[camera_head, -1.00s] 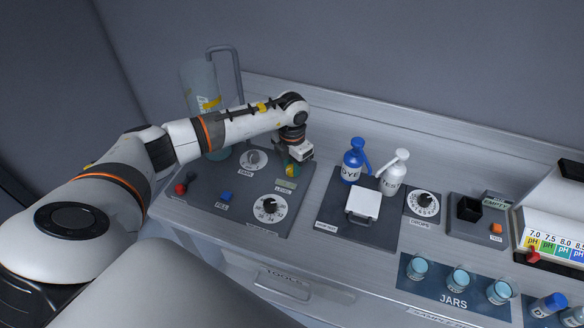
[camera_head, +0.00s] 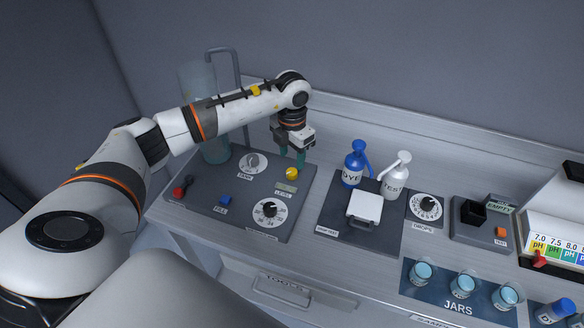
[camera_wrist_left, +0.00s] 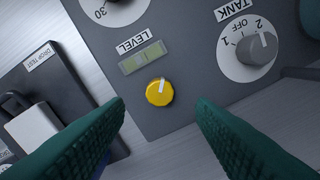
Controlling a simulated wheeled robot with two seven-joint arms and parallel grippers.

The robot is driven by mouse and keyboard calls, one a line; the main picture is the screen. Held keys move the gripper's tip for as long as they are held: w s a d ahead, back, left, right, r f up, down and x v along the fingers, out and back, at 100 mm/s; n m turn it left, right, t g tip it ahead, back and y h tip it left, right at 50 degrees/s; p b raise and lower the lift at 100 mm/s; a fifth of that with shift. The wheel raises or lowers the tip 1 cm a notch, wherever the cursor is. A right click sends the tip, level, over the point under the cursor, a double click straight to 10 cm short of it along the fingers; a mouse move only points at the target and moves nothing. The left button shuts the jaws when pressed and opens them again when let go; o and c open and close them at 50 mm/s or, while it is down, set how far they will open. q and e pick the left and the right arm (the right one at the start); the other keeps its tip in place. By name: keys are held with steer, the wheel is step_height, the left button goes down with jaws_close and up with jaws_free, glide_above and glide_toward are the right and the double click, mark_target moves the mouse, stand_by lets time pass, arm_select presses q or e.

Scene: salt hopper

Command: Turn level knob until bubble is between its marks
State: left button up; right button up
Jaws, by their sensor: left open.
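The yellow level knob (camera_head: 292,173) sits on the dark control panel (camera_head: 205,203). In the left wrist view the knob (camera_wrist_left: 159,92) carries a white pointer line. The level window (camera_wrist_left: 142,57), a pale green vial by the LEVEL label, is beside the knob; I cannot make out where its bubble lies. My left gripper (camera_head: 290,160) is open, just above and behind the knob. In the wrist view its two green fingers (camera_wrist_left: 160,112) stand apart with the knob between and beyond them, not touched. My right gripper is not in view.
The tank dial (camera_head: 252,162) and a larger dial (camera_head: 269,210) are near the knob. A red-knobbed lever (camera_head: 179,192) and blue button (camera_head: 226,200) are at the panel's left. Dye (camera_head: 355,163) and test (camera_head: 396,175) bottles stand to the right.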

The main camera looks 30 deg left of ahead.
mark_target(292, 172)
arm_select(q)
step_height(292, 172, up, 7)
steer(key=b, duration=0.1)
steer(key=shift+b, duration=0.35)
steer(key=shift+f, duration=0.15)
